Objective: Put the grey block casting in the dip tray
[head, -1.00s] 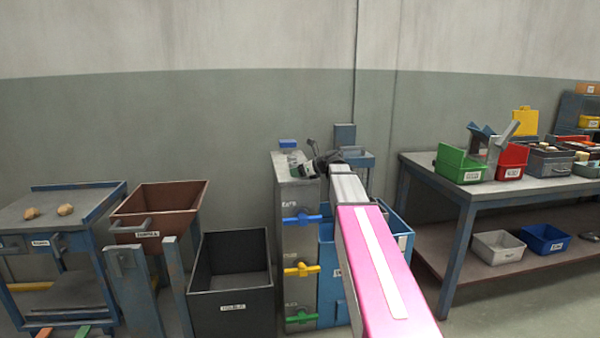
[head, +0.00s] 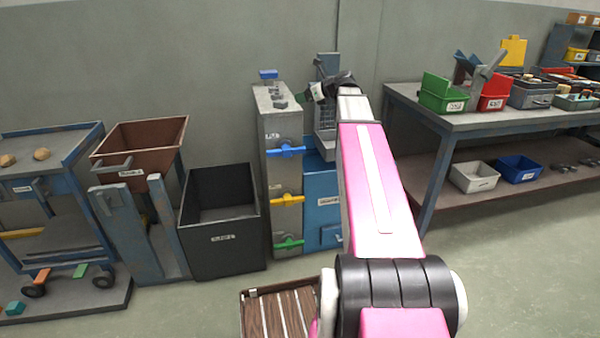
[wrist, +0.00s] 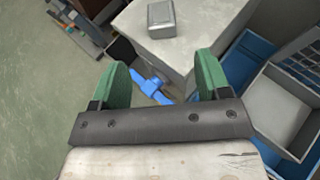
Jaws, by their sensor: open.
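The grey block casting (wrist: 161,18) sits on the pale top of the grey cabinet (wrist: 195,45), ahead of my gripper in the wrist view. My gripper (wrist: 164,82) has its two green fingers spread apart, with nothing between them. The block is beyond the fingertips, not between them. A grey open tray (wrist: 285,112), possibly the dip tray, lies right of my gripper. My arm partly hides that area in the head view.
Blue, yellow and green handles (head: 286,150) stick out from the cabinet's front. A black bin (head: 222,235) and a brown hopper (head: 140,150) stand to the left. A workbench (head: 500,120) with coloured bins stands right. Open floor (head: 520,270) lies in front.

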